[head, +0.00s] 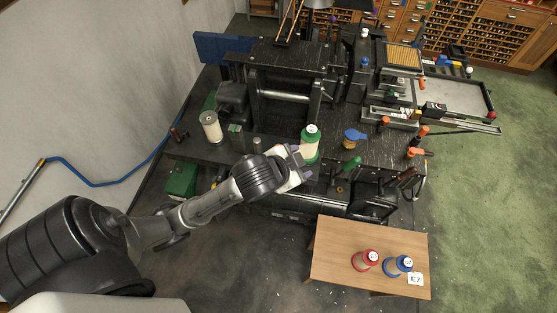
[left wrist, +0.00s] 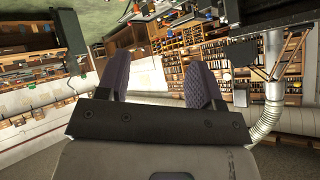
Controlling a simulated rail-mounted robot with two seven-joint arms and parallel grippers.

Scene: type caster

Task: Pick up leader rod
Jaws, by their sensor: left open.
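A pale silver horizontal rod (head: 285,96) lies across the dark opening of the black machine in the head view; I cannot tell for sure that it is the leader rod. My left gripper (head: 302,162) is over the machine's front edge, to the front right of this rod and well apart from it. Its two purple-padded fingers stand apart in the left wrist view (left wrist: 161,85), with no object visible between them. A green-topped spool (head: 310,142) is right beside the fingers in the head view; contact cannot be told. My right gripper is not in view.
A cream spool (head: 210,127) stands at the machine's left. Orange-topped and green-topped handles stick up at the machine's right. Green floor at right is clear.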

